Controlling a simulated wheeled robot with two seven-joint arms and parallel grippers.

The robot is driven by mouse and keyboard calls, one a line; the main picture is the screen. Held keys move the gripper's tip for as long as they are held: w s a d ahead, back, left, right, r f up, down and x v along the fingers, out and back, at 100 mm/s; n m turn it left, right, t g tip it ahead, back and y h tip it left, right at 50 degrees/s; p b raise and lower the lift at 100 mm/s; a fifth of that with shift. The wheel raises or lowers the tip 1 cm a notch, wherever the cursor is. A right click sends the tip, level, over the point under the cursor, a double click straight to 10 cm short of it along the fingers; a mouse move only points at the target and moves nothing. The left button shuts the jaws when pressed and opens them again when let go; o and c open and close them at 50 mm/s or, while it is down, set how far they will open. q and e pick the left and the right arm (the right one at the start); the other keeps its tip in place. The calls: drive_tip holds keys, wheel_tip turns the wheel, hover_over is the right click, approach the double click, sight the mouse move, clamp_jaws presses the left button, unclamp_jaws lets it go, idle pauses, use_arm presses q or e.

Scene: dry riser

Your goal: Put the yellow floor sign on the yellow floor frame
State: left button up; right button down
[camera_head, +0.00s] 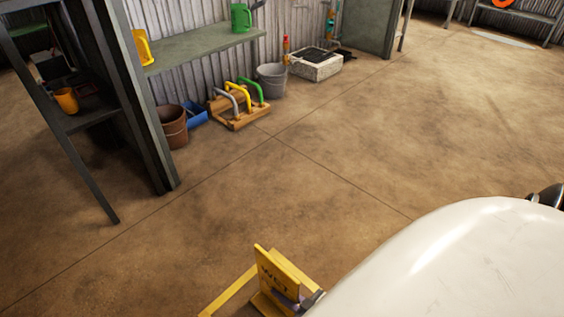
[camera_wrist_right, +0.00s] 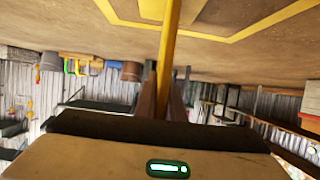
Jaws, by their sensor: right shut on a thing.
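The yellow floor sign (camera_head: 277,274), marked "WET", stands near upright at the bottom of the head view. My right gripper (camera_head: 307,301) is shut on its side, partly hidden by my white arm cover. In the right wrist view, which is upside down, the sign (camera_wrist_right: 170,45) shows edge-on as a yellow strip between the fingers of my right gripper (camera_wrist_right: 165,88). The yellow floor frame (camera_head: 230,293) is a yellow outline on the floor; its corner (camera_wrist_right: 235,38) also shows in the wrist view. I cannot tell whether the sign touches the floor. My left gripper is not in view.
A dark shelf post (camera_head: 140,100) stands at the left. Along the wall are a brown bucket (camera_head: 173,127), a wooden rack with coloured handles (camera_head: 238,121), a grey bucket (camera_head: 271,80) and a stone basin (camera_head: 316,64). The middle floor is clear.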

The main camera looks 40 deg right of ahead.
drive_tip(key=shift+w, duration=0.1)
drive_tip(key=c, duration=2.2)
unclamp_jaws()
drive_tip(key=shift+f, duration=0.2)
drive_tip(key=o, duration=0.4)
drive_tip(key=shift+c, duration=0.2)
drive_tip(key=shift+r, duration=0.1)
